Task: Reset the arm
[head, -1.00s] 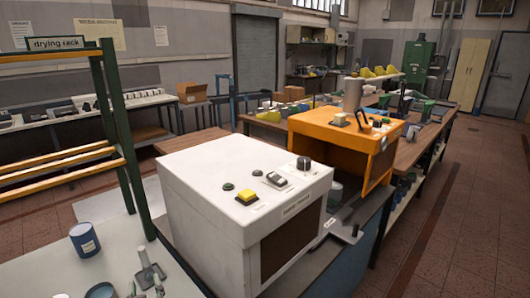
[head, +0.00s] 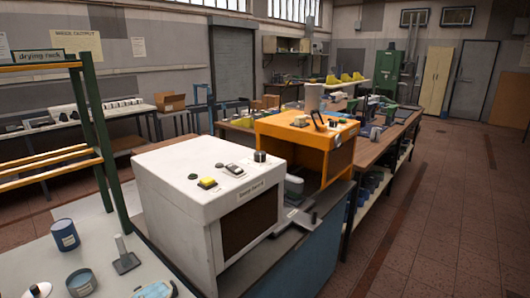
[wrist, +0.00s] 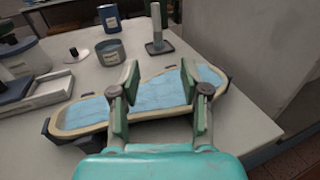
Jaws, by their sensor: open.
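My gripper (wrist: 157,88) shows in the wrist view with its two green-padded fingers spread apart and nothing between them. It is over a long tray-like piece (wrist: 85,113) with a cream rim and a light blue quilted surface, on the pale table. I cannot tell whether the fingers touch it. In the head view the gripper is not clearly seen; only a light blue patch (head: 155,291) shows at the bottom edge.
On the table stand a blue can (head: 64,235), an open blue tin (head: 81,283) and a grey stand with an upright post (head: 125,258). A white machine (head: 185,176) and an orange machine (head: 290,131) stand to the right. A drying rack (head: 90,140) stands left.

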